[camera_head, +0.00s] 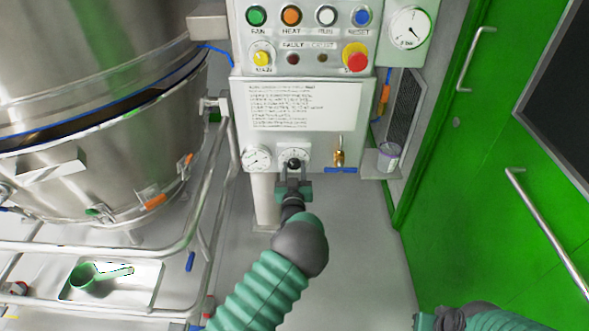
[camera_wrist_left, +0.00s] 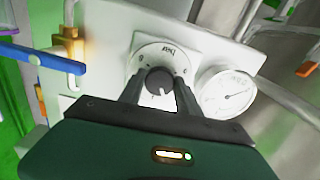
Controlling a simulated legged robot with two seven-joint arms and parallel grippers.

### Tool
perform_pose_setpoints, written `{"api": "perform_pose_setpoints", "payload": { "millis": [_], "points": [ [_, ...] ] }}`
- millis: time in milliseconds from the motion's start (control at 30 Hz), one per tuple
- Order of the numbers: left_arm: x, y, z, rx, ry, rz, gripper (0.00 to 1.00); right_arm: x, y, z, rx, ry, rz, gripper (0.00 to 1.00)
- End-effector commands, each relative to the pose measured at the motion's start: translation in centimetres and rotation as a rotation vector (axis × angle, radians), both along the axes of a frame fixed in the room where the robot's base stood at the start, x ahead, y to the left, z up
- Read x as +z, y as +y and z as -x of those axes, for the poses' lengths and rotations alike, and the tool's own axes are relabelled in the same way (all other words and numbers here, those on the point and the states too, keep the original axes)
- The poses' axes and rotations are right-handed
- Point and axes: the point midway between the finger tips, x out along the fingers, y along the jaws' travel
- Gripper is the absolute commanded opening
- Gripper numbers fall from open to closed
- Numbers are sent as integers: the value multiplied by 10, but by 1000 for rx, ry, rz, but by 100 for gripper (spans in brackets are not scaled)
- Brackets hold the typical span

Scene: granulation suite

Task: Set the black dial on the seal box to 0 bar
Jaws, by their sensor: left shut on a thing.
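The black dial (camera_head: 294,163) sits on a round white scale on the lower front of the seal box (camera_head: 320,155). In the left wrist view the dial (camera_wrist_left: 158,82) shows a pale pointer line on its face. My left gripper (camera_head: 293,170) reaches up from below and is shut on the dial, with one finger on each side, as the left wrist view (camera_wrist_left: 158,95) also shows. The number the dial points at is too small to read. A white gauge (camera_head: 257,158) is beside the dial, its needle visible in the left wrist view (camera_wrist_left: 228,92). Part of my right arm shows at the bottom right.
A brass valve with a blue lever (camera_head: 340,169) is right of the dial. A cup (camera_head: 388,156) stands on a small shelf further right. The steel vessel (camera_head: 90,150) and its railed frame fill the left. A green door (camera_head: 490,150) is at right. Floor below the box is clear.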

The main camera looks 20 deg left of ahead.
Motion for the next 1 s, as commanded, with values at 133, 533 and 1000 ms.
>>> {"api": "perform_pose_setpoints", "payload": {
  "millis": [133, 533, 1000],
  "points": [
    [0, -1, 0, -1, -14, 46, 0, -2, 0, 0, 0, 0, 0, 0],
    [-1, 0, 0, 0, -98, 335, 0, -15, 0, 0, 0, 0, 0, 0],
    [-2, 0, 0, 1, -223, 764, 0, -38, 0, 0, 0, 0, 0, 0]
  ]
}}
